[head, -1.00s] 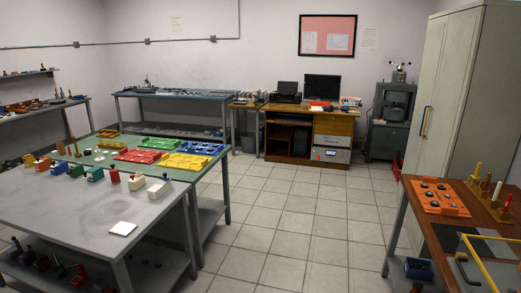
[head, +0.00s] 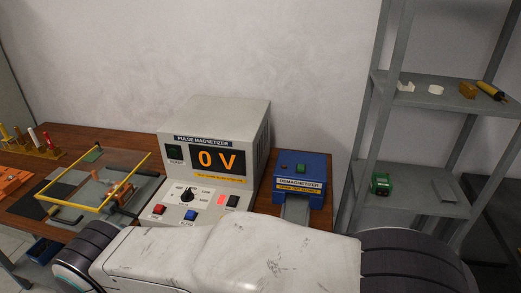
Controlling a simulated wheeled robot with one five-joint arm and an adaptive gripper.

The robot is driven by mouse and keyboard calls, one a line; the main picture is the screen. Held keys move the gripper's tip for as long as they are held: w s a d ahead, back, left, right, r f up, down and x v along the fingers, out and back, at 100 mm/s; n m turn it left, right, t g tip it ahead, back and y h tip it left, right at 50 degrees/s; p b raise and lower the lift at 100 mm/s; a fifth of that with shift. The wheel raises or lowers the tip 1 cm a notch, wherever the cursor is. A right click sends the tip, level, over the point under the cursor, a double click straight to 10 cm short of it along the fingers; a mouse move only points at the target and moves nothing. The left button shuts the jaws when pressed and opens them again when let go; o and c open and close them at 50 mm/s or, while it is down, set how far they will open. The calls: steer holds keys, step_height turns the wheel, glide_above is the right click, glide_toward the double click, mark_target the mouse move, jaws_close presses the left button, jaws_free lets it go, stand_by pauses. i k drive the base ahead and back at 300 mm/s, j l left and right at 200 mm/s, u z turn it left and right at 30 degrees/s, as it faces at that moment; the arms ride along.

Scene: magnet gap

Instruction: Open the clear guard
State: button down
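The clear guard (head: 81,209) is a see-through panel with yellow edge bars on the wooden bench at the left. It sits over a grey plate with a copper-coloured fixture (head: 122,193). It looks lowered over them, but I cannot tell its exact tilt. My own white arm fills the bottom foreground, close in front of the bench. My gripper is not in view.
A pulse magnetizer (head: 213,150) reading 0 V stands right of the guard, and a blue demagnetizer (head: 301,180) beyond it. A grey shelf rack (head: 415,205) with small parts is at the right. Upright-handled tools (head: 36,148) stand behind left.

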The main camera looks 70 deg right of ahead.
mark_target(52, 217)
steer(key=z, duration=1.55)
steer(key=j+u, duration=0.15)
steer(key=u, duration=0.35)
steer(key=j+u, duration=0.2)
steer(key=u, duration=0.25)
steer(key=j+u, duration=0.15)
steer(key=u, duration=0.35)
steer(key=i+j+u, duration=0.1)
steer(key=u, duration=0.4)
steer(key=i+j+u, duration=0.1)
steer(key=u, duration=0.35)
